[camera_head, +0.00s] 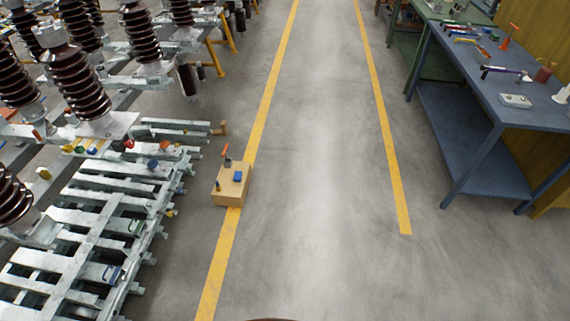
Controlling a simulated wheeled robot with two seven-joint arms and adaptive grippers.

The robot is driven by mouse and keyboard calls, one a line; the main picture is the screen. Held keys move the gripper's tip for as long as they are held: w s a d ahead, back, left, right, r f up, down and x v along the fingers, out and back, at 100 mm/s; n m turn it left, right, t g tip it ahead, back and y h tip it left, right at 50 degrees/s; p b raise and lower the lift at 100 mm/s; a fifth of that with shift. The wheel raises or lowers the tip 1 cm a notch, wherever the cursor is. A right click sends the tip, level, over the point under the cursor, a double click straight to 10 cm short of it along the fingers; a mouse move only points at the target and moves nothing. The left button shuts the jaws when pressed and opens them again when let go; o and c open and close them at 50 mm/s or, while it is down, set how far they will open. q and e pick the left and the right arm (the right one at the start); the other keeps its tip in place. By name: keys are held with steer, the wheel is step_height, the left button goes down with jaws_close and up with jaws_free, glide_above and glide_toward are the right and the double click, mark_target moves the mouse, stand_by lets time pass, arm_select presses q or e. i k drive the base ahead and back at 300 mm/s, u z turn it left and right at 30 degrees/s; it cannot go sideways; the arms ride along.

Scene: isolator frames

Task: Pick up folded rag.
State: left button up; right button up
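A small pale flat block-like item (515,101) lies near the front edge of the blue workbench (476,72) at the right. It may be the folded rag, but it is too small to tell. A small blue item (238,176) lies on top of a wooden box (231,190) on the floor left of centre. I cannot tell whether it is cloth. Neither of my grippers is in view.
Steel frames (115,200) with brown ribbed insulators (78,80) fill the left side. Several tools lie on the workbench, including an orange-handled one (510,35). A concrete aisle (315,160) between yellow lines is clear. A green bench stands behind the blue one.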

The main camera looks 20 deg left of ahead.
mark_target(238, 177)
steer(key=z, duration=0.3)
steer(key=i, duration=3.25)
steer(key=u, duration=0.55)
steer(key=i, duration=1.4)
steer(key=u, duration=1.85)
steer(key=i, duration=1)
steer(key=u, duration=0.8)
